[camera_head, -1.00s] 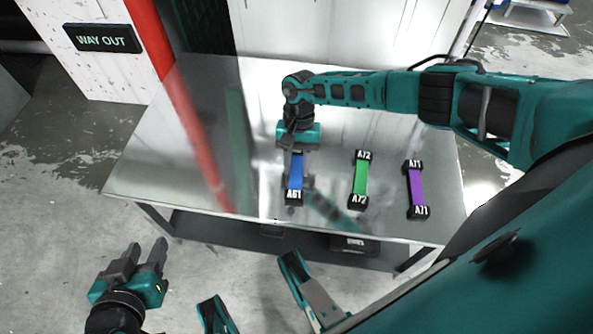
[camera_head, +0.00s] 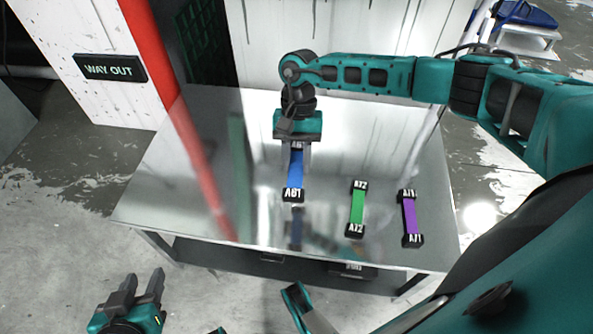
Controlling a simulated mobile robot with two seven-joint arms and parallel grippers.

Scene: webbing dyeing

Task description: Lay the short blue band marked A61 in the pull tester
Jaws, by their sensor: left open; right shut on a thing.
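The short blue band marked A61 (camera_head: 295,172) has black end blocks, the near one lettered A61. My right gripper (camera_head: 297,143) is shut on its far end block and holds it above the metal table (camera_head: 200,190). The band's reflection shows below it on the table top, apart from it. My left gripper (camera_head: 136,285) is open and empty, low at the bottom left, off the table's front edge. I see no pull tester in this view.
A green band marked A72 (camera_head: 357,209) and a purple band marked A71 (camera_head: 410,218) lie on the table to the right of the blue band. The table's left half is clear. A white wall panel (camera_head: 340,30) stands behind the table.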

